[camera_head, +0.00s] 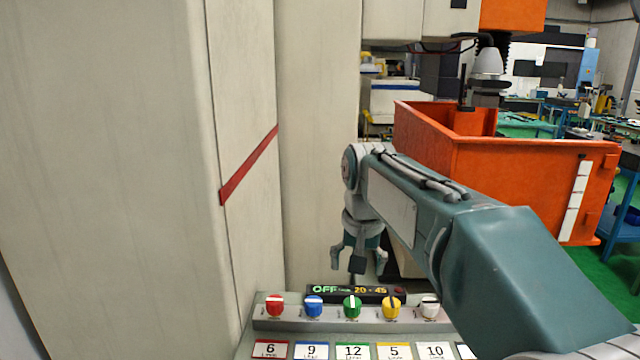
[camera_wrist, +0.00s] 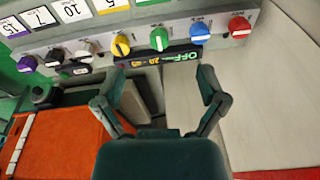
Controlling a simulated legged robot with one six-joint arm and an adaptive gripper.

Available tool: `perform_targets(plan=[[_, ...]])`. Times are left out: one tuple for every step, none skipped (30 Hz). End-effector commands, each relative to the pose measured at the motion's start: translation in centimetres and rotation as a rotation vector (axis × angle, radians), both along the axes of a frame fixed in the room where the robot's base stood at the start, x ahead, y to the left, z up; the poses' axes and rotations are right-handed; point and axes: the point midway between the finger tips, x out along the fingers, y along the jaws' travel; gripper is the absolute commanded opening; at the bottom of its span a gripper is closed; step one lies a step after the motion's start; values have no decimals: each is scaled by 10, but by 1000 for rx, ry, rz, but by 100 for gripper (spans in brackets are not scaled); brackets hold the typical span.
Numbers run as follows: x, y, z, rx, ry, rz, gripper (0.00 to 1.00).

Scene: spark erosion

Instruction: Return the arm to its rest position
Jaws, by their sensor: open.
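My gripper (camera_head: 358,268) hangs from my teal and grey arm in the head view, behind and above the knob panel (camera_head: 300,325). It is open and empty. In the wrist view my gripper (camera_wrist: 165,115) shows two spread fingers, with the dark display (camera_wrist: 160,62) beyond them. The display (camera_head: 358,292) reads OFF and 20 - 45 in the head view. The red knob (camera_head: 274,304), blue knob (camera_head: 313,306), green knob (camera_head: 352,305), yellow knob (camera_head: 391,306) and white knob (camera_head: 430,307) stand in a row. No finger visibly touches a knob.
A large beige cabinet (camera_head: 100,150) with a red stripe fills the left. An orange tank (camera_head: 500,170) stands right of and behind my arm, under a grey machine head (camera_head: 487,75). Number cards (camera_head: 352,350) lie below the knobs. Blue workbenches and green floor show at the far right.

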Motion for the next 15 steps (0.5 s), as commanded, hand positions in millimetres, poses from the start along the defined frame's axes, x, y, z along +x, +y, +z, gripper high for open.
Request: perform_targets(plan=[[-16, -9, 4, 1, -20, 4, 91], [-25, -14, 4, 0, -34, 9, 91], [-36, -20, 5, 0, -49, 15, 91], [-45, -24, 4, -1, -60, 20, 91], [-53, -29, 4, -2, -73, 24, 91], [-65, -34, 3, -4, -89, 30, 91], [-74, -38, 2, -4, -101, 35, 91], [-83, -42, 0, -7, -112, 39, 91], [-95, -47, -2, -9, -129, 45, 91], [-104, -51, -5, -11, -141, 48, 91], [-113, -54, -8, -14, -153, 54, 91], [-125, -58, -12, -17, -169, 59, 91], [-134, -62, -15, -20, -180, 63, 91], [-143, -65, -19, -24, -192, 68, 91], [-155, -68, -25, -27, -207, 73, 91]])
